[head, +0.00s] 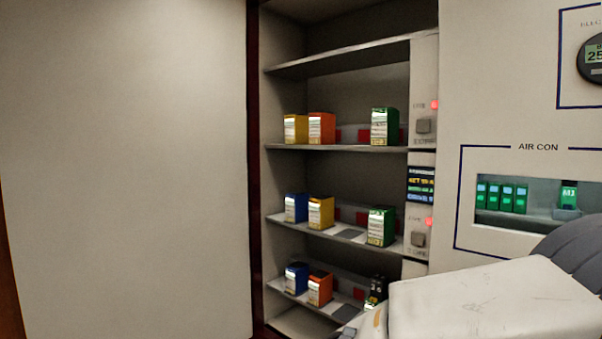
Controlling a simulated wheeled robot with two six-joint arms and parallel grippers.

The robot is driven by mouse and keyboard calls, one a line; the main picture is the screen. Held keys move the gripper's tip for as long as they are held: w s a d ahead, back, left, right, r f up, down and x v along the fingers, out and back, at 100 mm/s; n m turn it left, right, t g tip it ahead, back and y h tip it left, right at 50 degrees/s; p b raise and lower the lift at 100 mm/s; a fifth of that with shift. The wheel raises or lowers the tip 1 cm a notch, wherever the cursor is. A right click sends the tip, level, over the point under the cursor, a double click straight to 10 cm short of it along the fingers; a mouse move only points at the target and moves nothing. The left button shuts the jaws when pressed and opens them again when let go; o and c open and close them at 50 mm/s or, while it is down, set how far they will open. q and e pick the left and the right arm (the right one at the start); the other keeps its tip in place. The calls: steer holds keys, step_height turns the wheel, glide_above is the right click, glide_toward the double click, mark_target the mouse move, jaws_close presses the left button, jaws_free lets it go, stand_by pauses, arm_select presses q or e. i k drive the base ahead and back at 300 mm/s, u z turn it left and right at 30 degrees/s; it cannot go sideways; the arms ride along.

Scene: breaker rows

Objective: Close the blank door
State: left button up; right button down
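A large plain pale panel (125,170), which looks like the blank door, fills the left of the head view. It has no marks or visible handle. A dark reddish edge strip (254,170) runs down its right side, beside the open shelf bay. The shelves in the bay are uncovered. My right arm comes in from the lower right, in front of the bottom shelf's right end, and its end runs out at the bottom edge. I cannot make out its fingers. My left gripper is not in the picture.
Shelves (335,147) hold yellow, orange, blue and green boxes. A strip (423,90) with buttons and red lights stands right of them. Farther right is the AIR CON panel (480,240) with green breakers (507,198) in a recess. A brown edge (10,280) shows at far left.

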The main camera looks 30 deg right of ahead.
mark_target(123, 174)
steer(key=u, duration=1.15)
steer(key=i, duration=0.7)
steer(key=z, duration=3.15)
